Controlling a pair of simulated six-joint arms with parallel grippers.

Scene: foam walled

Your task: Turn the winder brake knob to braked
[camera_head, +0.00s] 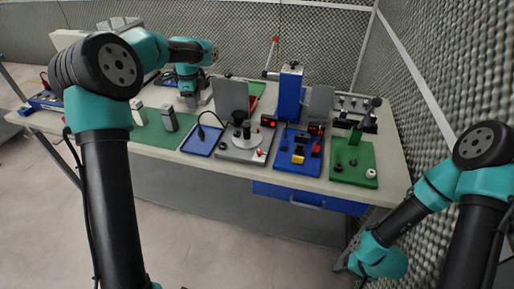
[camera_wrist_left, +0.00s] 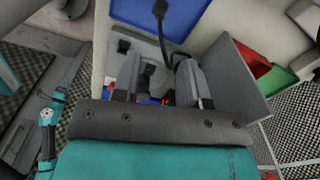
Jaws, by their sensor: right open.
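A grey unit (camera_head: 243,145), which looks like the winder, stands at the middle of the bench with a pale round disc and black upright parts. A small red-and-white part (camera_head: 261,152) sits at its front right corner; whether it is the brake knob, and its setting, I cannot tell. My left gripper (camera_head: 194,103) hangs over the bench, left of a grey upright panel and apart from that red part. In the left wrist view its fingers (camera_wrist_left: 160,90) stand apart with dark parts seen between them; contact is unclear. My right gripper (camera_head: 346,262) is low before the bench, open, partly hidden.
A blue tray (camera_head: 202,141) lies left of the grey unit. A blue unit (camera_head: 298,158) and a green unit (camera_head: 352,170) stand to its right. Grey upright panels (camera_head: 232,97) and a tall blue block (camera_head: 290,92) stand behind. Foam walls close the right side.

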